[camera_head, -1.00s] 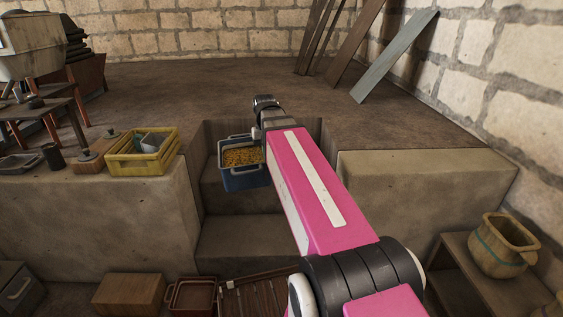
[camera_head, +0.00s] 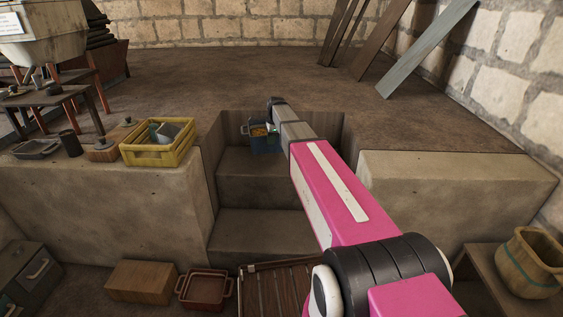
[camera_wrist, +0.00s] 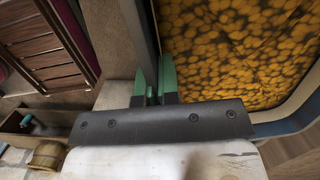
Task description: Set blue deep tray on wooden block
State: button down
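The blue deep tray (camera_head: 264,146), filled with yellow-orange pieces, is at the stair recess in the head view, partly hidden by my arm. In the wrist view its contents (camera_wrist: 235,45) fill the upper right. My gripper (camera_wrist: 153,75) has its green fingers on both sides of the tray's grey rim strip and appears shut on it. In the head view my gripper (camera_head: 272,127) is small and mostly hidden by the arm. Whether the tray touches a step is unclear. A plain wooden block (camera_head: 142,282) lies on the floor at lower left, apart from the tray.
A yellow crate (camera_head: 158,155) and lidded pots stand on the left ledge. A reddish tray (camera_head: 205,289) and a slatted wooden rack (camera_head: 275,290) lie right of the block. Stone walls flank the steps (camera_head: 258,222).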

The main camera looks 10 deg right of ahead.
jog(key=w+f+m, duration=0.1)
jog(key=w+a+f+m, duration=0.1)
jog(key=w, duration=0.1)
jog(key=shift+w, duration=0.1)
jog(key=shift+w+d+f, duration=0.1)
jog(key=shift+d+f, duration=0.1)
jog(key=shift+f, duration=0.05)
jog(key=shift+s+d+f, duration=0.2)
jog(key=shift+d+f, duration=1.6)
jog(key=shift+d, duration=0.05)
jog(key=shift+s+d+f, duration=0.15)
jog(key=shift+d+f, duration=1.6)
jog(key=shift+d, duration=0.15)
jog(key=shift+s+d+f, duration=0.2)
jog(key=shift+d+f, duration=1.6)
jog(key=shift+d, duration=0.05)
jog(key=shift+f, duration=0.1)
jog(key=c, duration=1.4)
grip_release()
jog(key=shift+o, duration=0.2)
